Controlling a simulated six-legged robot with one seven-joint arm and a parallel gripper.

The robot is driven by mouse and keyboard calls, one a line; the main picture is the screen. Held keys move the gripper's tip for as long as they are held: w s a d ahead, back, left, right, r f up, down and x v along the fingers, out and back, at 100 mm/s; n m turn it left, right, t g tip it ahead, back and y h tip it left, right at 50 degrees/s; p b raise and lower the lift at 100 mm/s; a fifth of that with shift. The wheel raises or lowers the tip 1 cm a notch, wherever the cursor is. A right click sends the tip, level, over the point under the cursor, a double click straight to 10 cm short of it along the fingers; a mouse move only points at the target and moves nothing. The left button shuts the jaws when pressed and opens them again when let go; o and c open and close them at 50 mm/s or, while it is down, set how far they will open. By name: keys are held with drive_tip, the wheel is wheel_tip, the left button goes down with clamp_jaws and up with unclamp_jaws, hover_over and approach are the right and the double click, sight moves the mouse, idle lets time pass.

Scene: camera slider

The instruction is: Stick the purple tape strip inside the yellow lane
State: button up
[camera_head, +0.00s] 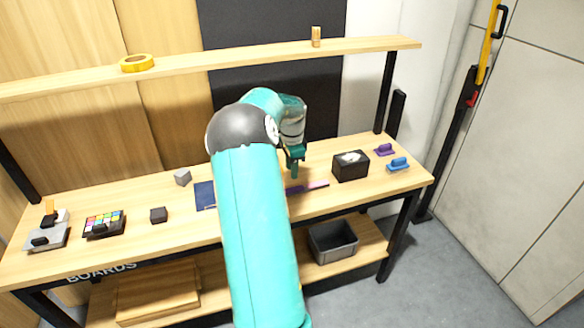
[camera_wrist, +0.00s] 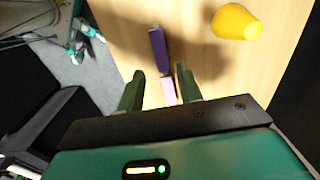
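The purple tape strip (camera_head: 312,186) lies on the wooden table, right of my arm in the head view. In the wrist view it shows a dark purple length (camera_wrist: 158,47) and a paler pink length (camera_wrist: 168,89) nearer the fingers. My gripper (camera_head: 294,168) points down above the table by the strip. In the wrist view my gripper (camera_wrist: 160,70) is open, its two green fingers apart with the pink length showing between them. I cannot tell the height gap. I see no clear yellow lane; my arm hides part of the table, including part of a dark blue panel (camera_head: 204,195).
A black box (camera_head: 350,167) stands right of the strip, with purple (camera_head: 384,150) and blue (camera_head: 398,164) handled blocks beyond. A yellow rounded object (camera_wrist: 236,20) is near the strip in the wrist view. A shelf (camera_head: 210,68) spans above; small items stand at left.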

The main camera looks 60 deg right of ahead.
sight(293, 190)
drive_tip(key=shift+s+d+f, duration=0.2)
drive_tip(key=shift+d+f, duration=0.05)
drive_tip(key=shift+f, duration=4)
drive_tip(key=c, duration=0.7)
drive_tip(key=shift+r, duration=1)
drive_tip(key=shift+r, duration=0.7)
drive_tip(key=shift+r, duration=0.85)
